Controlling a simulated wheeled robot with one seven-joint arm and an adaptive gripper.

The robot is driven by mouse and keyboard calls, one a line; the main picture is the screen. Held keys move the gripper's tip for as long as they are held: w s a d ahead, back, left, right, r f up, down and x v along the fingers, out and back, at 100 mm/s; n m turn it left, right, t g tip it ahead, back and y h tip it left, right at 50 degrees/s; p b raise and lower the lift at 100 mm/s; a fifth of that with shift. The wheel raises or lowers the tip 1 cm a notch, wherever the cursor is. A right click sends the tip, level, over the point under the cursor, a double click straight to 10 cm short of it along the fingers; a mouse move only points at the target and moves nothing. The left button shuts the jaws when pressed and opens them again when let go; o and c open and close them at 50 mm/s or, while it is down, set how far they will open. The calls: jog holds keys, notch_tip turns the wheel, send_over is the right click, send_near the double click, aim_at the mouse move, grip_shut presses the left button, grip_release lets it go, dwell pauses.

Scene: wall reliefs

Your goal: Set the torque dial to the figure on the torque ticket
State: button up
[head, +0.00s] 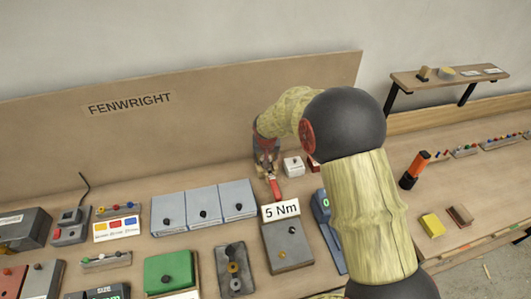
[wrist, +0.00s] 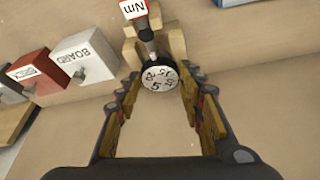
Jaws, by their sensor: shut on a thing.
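The torque ticket (head: 281,211) reads "5 Nm" and stands at the back of a grey box with a black knob. Behind it lies a red-handled tool (head: 276,189). In the wrist view a white round dial (wrist: 160,77) with black figures, a 5 among them, sits at the tool's end, by a tan wooden holder (wrist: 177,43). A red and white piece marked "Nm" (wrist: 133,9) is beyond it. My gripper (wrist: 162,80) is shut on the dial; in the head view my gripper (head: 265,165) points down there. The dial's pointer mark is not clear.
A tall backboard (head: 190,105) rises behind. Grey panels (head: 203,208), a green box (head: 168,270) and a blue device (head: 328,225) crowd the bench front.

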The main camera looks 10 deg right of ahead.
jog(key=shift+d+r+n+y+p, duration=0.15)
jog(key=shift+n+y+p, duration=0.35)
jog(key=shift+n+p, duration=0.5)
jog(key=shift+d+f+n+y+b, duration=0.15)
jog(key=shift+n+y+b, duration=0.1)
jog(key=shift+n, duration=0.35)
jog(key=shift+a+f+n+y+b, duration=0.1)
jog(key=shift+n+y+b, duration=0.15)
jog(key=shift+n, duration=0.35)
jog(key=n+b, duration=0.1)
jog(key=b, duration=0.1)
jog(key=n+b, duration=0.1)
jog(key=shift+w+d+f+n+y+b, duration=0.1)
jog(key=shift+f+n+y+b, duration=0.05)
jog(key=shift+n+y+b, duration=0.2)
jog(key=n+b, duration=0.1)
jog(key=b, duration=0.1)
jog(key=shift+n+y+b, duration=0.35)
jog(key=shift+r+g, duration=0.2)
jog(key=shift+g, duration=0.1)
jog(key=o, duration=1.2)
jog(key=shift+c, duration=0.2)
jog(key=v, duration=1.2)
jog(key=shift+d, duration=0.2)
